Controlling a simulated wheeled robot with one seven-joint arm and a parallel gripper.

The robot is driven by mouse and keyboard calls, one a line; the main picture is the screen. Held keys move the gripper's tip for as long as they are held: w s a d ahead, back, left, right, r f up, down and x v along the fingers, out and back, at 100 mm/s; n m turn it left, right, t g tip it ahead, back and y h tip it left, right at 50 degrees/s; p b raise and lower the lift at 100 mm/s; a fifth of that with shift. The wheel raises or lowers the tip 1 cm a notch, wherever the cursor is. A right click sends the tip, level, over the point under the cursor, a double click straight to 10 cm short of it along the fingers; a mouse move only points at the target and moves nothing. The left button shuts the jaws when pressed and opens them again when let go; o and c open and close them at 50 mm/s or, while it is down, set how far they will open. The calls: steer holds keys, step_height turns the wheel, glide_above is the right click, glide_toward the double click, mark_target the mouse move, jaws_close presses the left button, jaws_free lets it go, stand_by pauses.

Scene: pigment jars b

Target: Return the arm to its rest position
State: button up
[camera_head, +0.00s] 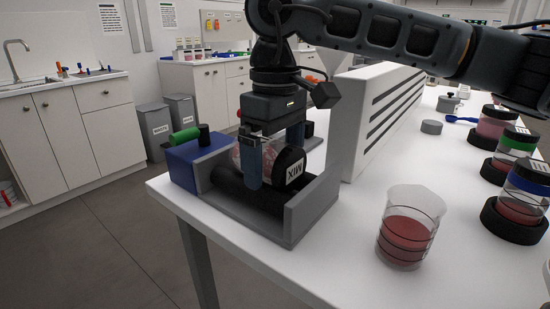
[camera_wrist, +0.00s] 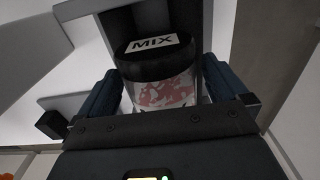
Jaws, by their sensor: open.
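My gripper (camera_head: 271,158) is low over the roller machine (camera_head: 300,213) at the table's left corner, fingers pointing down. A clear jar with a black lid marked MIX (camera_head: 290,167) lies on its side on the machine's black rollers. The jar is between my two fingers. In the wrist view the MIX jar (camera_wrist: 158,75) holds pinkish-red contents, and my gripper's blue fingers (camera_wrist: 160,95) stand on either side of it, open. The arm reaches in from the upper right. Part of the jar is hidden behind a finger in the head view.
A grey slotted panel (camera_head: 375,110) stands close behind the machine. A beaker of red liquid (camera_head: 408,228) is at the front. Jars with green (camera_head: 519,139) and blue (camera_head: 530,175) bands stand in black holders at the right. White table (camera_head: 340,255) is bare between machine and beaker.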

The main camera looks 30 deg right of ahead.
step_height(320, 180, up, 8)
steer(key=shift+f+p, duration=0.15)
steer(key=shift+p, duration=0.2)
